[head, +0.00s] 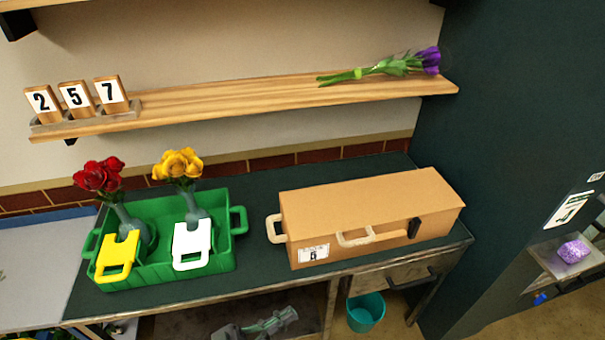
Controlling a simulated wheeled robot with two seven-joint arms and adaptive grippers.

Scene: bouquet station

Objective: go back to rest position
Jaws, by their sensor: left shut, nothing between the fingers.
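My left gripper (290,314) shows at the bottom edge, low in front of the open space under the dark green table top. It is shut, with nothing between its fingers, and is apart from the things on the table. Most of its arm is out of the picture. My right gripper is not in view.
A green crate (190,272) holds two vases, with red roses (98,175) and yellow roses (178,164). A closed tan box (365,205) stands to its right. Purple flowers (390,67) lie on the wooden shelf (230,100). A teal bucket (366,314) stands below the table.

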